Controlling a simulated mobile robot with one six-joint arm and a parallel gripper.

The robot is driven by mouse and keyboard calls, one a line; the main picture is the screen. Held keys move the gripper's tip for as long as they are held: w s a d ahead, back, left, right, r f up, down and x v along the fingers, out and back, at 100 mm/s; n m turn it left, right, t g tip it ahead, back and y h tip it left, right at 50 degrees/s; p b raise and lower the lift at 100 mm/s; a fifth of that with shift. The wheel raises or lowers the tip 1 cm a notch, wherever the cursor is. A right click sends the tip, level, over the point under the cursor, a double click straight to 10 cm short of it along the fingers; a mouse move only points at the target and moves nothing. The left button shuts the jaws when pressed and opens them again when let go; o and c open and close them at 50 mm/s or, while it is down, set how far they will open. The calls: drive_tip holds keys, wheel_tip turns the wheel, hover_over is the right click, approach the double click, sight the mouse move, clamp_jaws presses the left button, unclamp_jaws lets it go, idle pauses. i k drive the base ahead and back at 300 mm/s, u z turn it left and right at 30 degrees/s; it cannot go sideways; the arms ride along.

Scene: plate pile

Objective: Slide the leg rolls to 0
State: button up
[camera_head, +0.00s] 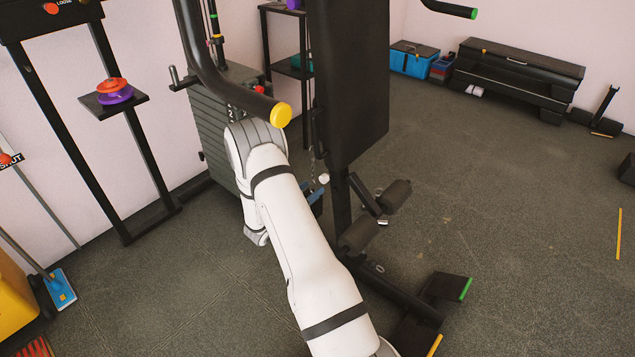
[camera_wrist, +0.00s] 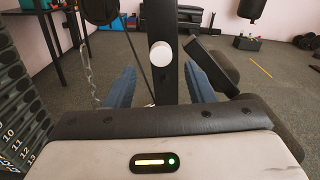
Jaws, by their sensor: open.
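The leg rolls are two dark padded cylinders, an upper right one (camera_head: 395,195) and a lower left one (camera_head: 358,234), on a bracket beside the machine's upright post (camera_head: 342,205). A white round knob (camera_head: 324,178) sits on the post; in the wrist view the knob (camera_wrist: 161,54) shows face on. My gripper (camera_wrist: 160,68) is open, its two blue fingers spread either side of the knob's line, with no visible contact. Dark padded parts (camera_wrist: 218,68) show beyond the right finger. In the head view my arm mostly hides the gripper. No scale marked 0 is readable.
The weight stack (camera_head: 215,125) stands left of the post, and its numbers (camera_wrist: 14,145) show in the wrist view. A tall backrest pad (camera_head: 350,80) hangs over the work area. A chain (camera_wrist: 90,70) hangs left of the post. Open floor (camera_head: 520,220) lies to the right.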

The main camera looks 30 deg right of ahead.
sight(353, 241)
drive_tip(key=k, duration=1)
